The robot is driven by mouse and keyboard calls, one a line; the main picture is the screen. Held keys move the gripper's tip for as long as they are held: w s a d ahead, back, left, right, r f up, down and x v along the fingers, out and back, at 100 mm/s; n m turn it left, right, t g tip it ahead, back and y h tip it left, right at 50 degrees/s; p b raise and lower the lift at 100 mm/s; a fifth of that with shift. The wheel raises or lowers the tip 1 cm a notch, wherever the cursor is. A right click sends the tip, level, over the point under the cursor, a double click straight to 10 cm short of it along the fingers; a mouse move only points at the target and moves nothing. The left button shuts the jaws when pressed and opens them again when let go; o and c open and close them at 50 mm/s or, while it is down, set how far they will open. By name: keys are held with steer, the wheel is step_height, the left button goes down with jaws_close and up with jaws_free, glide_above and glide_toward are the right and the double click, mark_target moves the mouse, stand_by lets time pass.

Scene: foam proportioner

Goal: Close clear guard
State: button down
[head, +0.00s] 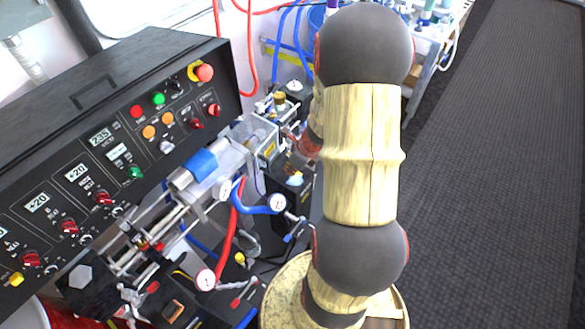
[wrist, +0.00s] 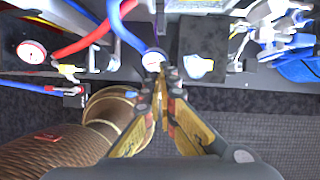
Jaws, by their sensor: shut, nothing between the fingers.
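My gripper (wrist: 162,78) is shut and empty in the wrist view, its yellow-and-dark fingers meeting just in front of a small round gauge (wrist: 152,58). I cannot tell whether the tips touch it. In the head view my arm covers most of the gripper. The clear guard is hard to make out. A thin see-through panel edge (head: 259,180) shows beside the silver cylinder assembly (head: 205,165) in the head view and may be part of it. I cannot tell the guard's angle or its handle.
A black control panel (head: 110,150) with knobs and displays stands at left. Blue hoses (head: 258,209), red hoses and gauges (head: 277,202) crowd the machine front. A cluttered bench (head: 440,25) stands at the back. The dark grey floor (head: 490,200) at right is clear.

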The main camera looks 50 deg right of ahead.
steer(key=w+a+f, duration=0.1)
steer(key=w+f, duration=0.2)
steer(key=w, duration=0.2)
steer(key=shift+b, duration=0.45)
steer(key=shift+w, duration=0.1)
steer(key=shift+w+a+p, duration=0.4)
steer(key=shift+w+a, duration=0.2)
steer(key=shift+w, duration=0.15)
